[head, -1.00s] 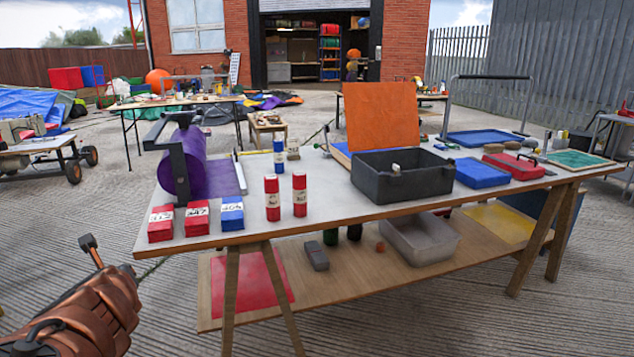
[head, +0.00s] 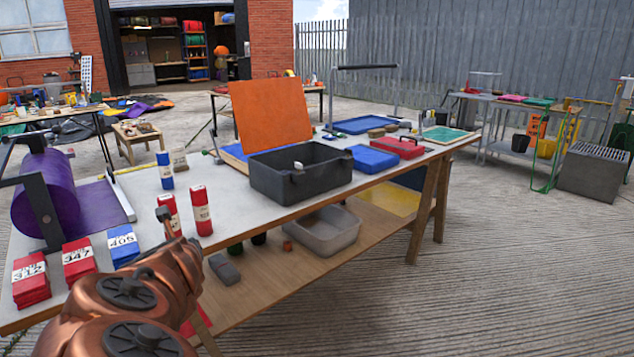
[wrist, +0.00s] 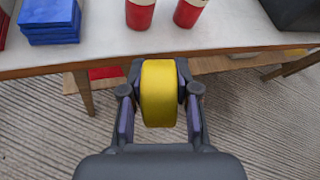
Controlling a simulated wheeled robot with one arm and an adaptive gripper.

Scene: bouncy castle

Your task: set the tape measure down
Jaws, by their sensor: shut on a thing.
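A yellow tape measure (wrist: 158,92) is held between the two fingers of my gripper (wrist: 160,95) in the wrist view. My gripper is shut on it. It hangs in front of the near edge of the worktable (wrist: 208,25), with ribbed ground visible below. In the head view my copper-coloured arm reaches in at the lower left, and the gripper and tape measure cannot be made out there. The worktable (head: 225,225) has a pale top and a wooden lower shelf.
Red cylinders (head: 200,210) stand near the front edge, with a blue one (head: 165,170) behind. Red stacks (head: 78,260) and a blue stack (head: 123,245) lie left. A dark grey bin (head: 300,172) stands right of the cylinders. A purple roll (head: 45,195) is at the far left.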

